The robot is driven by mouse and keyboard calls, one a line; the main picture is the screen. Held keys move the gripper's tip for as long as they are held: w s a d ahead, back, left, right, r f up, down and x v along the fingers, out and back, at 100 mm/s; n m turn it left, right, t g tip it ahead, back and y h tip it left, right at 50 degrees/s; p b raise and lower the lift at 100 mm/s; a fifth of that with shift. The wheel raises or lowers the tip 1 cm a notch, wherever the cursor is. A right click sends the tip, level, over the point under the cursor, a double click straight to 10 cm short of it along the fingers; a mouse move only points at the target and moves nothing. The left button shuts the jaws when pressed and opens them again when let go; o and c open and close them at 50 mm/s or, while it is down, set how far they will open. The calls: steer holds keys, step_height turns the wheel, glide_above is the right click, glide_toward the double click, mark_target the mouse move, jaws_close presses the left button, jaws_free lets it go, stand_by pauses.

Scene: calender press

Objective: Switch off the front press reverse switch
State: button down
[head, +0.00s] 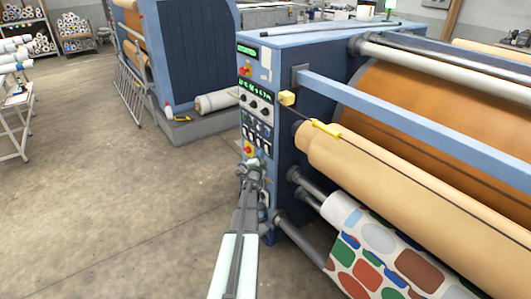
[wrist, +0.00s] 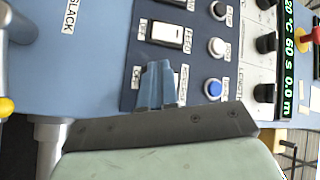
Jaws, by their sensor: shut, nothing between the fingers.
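The control panel (head: 258,110) is on the end of the blue press in the head view. My gripper (head: 251,166) is at its lower part. In the wrist view, my gripper (wrist: 158,85) is shut and empty, with its blue-grey fingertips in front of the dark switch plate (wrist: 128,97). A white rocker switch (wrist: 168,37) with a label ending in "FEED" shows above the fingertips. The fingers hide the spot below it, where part of another label shows. I cannot read that label, see the reverse switch clearly, or tell whether the fingertips touch anything.
A blue button (wrist: 213,88) and a white button (wrist: 217,47) sit right of the fingertips. Red emergency-stop knobs and black dials are on the panel. A grey bar and a yellow knob (wrist: 6,107) are at the wrist view's left. Floor (head: 120,200) is open left of the press.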

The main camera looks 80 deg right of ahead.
steer(key=shift+w+a, duration=0.3)
steer(key=shift+w+a+r, duration=0.1)
steer(key=shift+w+a+r, duration=0.15)
steer(key=shift+w+a, duration=0.7)
steer(key=shift+w+a+r, duration=0.15)
steer(key=shift+w+a, duration=0.65)
